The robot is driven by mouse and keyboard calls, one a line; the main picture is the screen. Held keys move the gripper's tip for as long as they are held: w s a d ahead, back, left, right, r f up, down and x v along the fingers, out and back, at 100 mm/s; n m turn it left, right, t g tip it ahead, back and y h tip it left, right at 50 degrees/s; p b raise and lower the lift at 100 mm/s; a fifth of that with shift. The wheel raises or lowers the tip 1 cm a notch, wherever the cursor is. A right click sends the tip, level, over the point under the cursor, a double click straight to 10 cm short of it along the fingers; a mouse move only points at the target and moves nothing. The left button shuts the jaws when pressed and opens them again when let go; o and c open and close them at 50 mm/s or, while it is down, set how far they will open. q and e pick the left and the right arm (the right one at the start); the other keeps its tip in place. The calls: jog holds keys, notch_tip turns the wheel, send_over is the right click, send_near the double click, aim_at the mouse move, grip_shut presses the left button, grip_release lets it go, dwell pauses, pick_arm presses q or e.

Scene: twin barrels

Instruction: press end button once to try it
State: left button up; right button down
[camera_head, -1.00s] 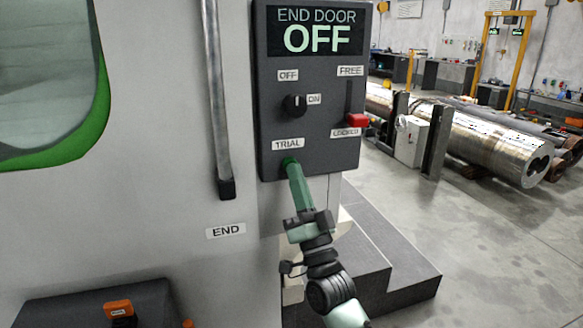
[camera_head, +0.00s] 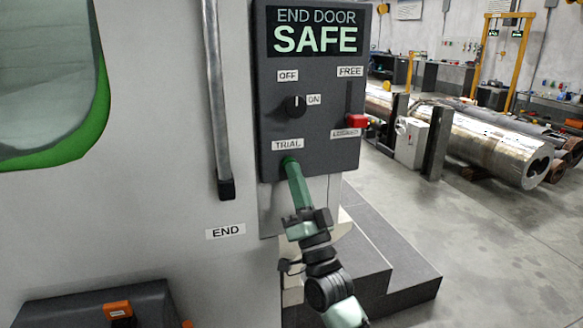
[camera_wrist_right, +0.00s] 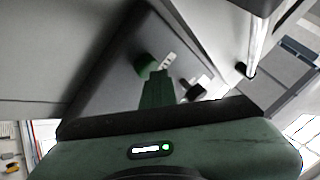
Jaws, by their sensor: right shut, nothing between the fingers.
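A dark control panel (camera_head: 335,150) has a display (camera_head: 315,32) reading END DOOR SAFE. The green button (camera_wrist_right: 146,65) under the TRIAL label (camera_head: 288,143) shows in the right wrist view; in the head view my fingertips mostly cover it. My right gripper (camera_head: 291,166) is shut and empty, its tips at the button. I cannot tell whether they touch it or whether it is pushed in. A black knob (camera_head: 295,106) sits between OFF and ON labels. A red slider (camera_head: 355,121) sits by the lower label below FREE. My left gripper is not in view.
A grey vertical bar (camera_head: 213,95) runs down the wall left of the panel, above an END label (camera_head: 225,231). Dark steps (camera_head: 395,270) stand below right. A metal cylinder (camera_head: 500,150) lies beyond, with open floor in front.

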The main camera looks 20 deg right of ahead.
jog(key=shift+s, duration=0.15)
jog(key=shift+s+p, duration=0.45)
jog(key=shift+s, duration=0.4)
jog(key=s+p, duration=0.2)
jog(key=s, duration=0.3)
jog(key=shift+d, duration=0.1)
dwell(0.3)
